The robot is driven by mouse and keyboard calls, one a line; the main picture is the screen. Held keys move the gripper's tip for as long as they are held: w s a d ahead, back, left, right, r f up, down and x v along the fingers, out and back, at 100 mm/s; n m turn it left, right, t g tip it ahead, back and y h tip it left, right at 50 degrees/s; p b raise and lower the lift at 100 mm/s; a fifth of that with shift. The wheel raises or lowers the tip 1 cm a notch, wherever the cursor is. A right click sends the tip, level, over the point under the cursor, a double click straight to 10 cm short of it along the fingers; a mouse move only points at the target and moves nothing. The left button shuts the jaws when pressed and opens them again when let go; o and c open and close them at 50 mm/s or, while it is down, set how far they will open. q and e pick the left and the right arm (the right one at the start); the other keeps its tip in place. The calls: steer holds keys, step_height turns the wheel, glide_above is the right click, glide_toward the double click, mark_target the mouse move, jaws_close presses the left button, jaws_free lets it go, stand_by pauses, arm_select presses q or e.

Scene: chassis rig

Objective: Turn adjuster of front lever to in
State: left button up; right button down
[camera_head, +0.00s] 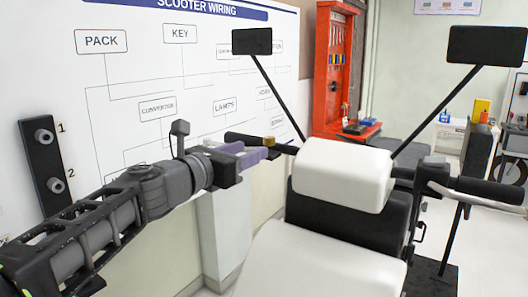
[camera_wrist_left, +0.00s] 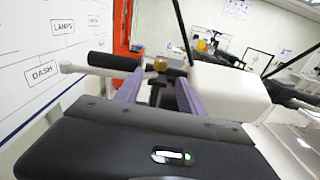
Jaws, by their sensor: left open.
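A small brass-coloured knob, which looks like the adjuster (camera_head: 268,142), sits at the inner end of the left handlebar grip (camera_head: 243,137). It also shows in the left wrist view (camera_wrist_left: 160,64), just beyond my fingertips. A pale grey lever (camera_wrist_left: 88,70) runs below the black grip in that view; in the head view my gripper largely hides it. My left gripper (camera_head: 257,156) has purple fingers, open and empty, pointing at the knob. In the left wrist view the fingers (camera_wrist_left: 158,90) stand either side of the knob's line, apparently short of it. My right gripper is not in view.
The scooter's white front cover (camera_head: 345,178) and mirror stems (camera_head: 278,98) are close to the right of my left gripper. A wiring board (camera_head: 130,65) stands behind. A red tool rack (camera_head: 333,75) is at the back.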

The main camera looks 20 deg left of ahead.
mark_target(266, 140)
arm_select(q)
steer(key=shift+s+r+n, duration=0.3)
steer(key=shift+s+r, duration=0.1)
steer(key=shift+s, duration=0.1)
steer(key=shift+w+d, duration=0.2)
steer(key=shift+w, duration=1.1)
steer(key=shift+w+d, duration=0.15)
steer(key=shift+w, duration=1.2)
steer(key=shift+w+d, duration=0.2)
steer(key=shift+w, duration=1.1)
jaws_close()
